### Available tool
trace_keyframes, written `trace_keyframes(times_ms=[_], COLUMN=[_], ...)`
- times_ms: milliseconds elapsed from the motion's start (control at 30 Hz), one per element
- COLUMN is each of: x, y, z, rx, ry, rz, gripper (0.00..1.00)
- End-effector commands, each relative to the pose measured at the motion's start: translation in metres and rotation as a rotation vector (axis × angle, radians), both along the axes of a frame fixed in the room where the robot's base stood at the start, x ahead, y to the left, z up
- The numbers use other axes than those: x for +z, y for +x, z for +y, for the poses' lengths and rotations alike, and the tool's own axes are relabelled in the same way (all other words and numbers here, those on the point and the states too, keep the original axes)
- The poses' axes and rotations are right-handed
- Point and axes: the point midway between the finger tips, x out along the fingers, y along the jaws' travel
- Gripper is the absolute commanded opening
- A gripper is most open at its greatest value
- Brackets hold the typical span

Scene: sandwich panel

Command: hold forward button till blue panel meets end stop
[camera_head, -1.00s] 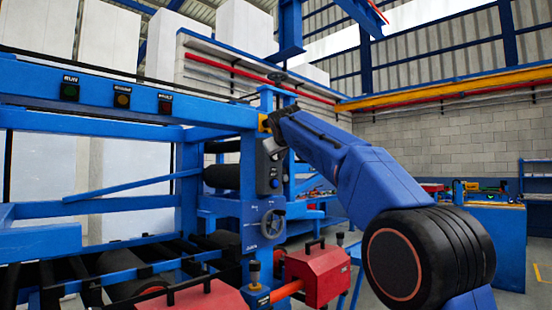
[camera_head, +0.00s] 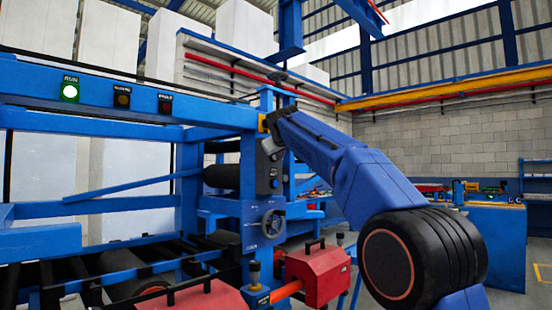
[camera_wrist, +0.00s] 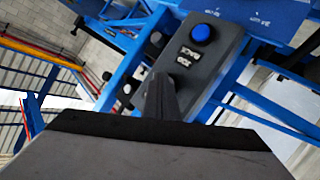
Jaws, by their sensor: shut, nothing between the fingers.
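A dark grey control box (camera_wrist: 203,48) fills the middle of the wrist view. It has a blue button (camera_wrist: 201,33) with a label that reads JOG BACK. My gripper (camera_wrist: 158,85) is shut and empty, with its tips at the lower part of the box, below that label. Whatever lies under the tips is hidden, so I cannot see the forward button or its contact with it. In the head view the box (camera_head: 264,176) hangs on the blue machine's post, at the end of my arm. I cannot make out the blue panel or the end stop.
A handwheel (camera_head: 273,223) and a red clamp-like block (camera_head: 318,275) are below the box.

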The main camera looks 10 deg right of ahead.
Motion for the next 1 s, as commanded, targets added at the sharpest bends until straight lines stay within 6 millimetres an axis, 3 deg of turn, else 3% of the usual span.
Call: trace_keyframes(times_ms=[567,1000], x=[0.000,0.000], y=[0.000,-0.013], z=[0.000,-0.008], rx=[0.000,0.000], ry=[0.000,0.000], rz=[0.000,-0.001], gripper=[0.00,0.00])
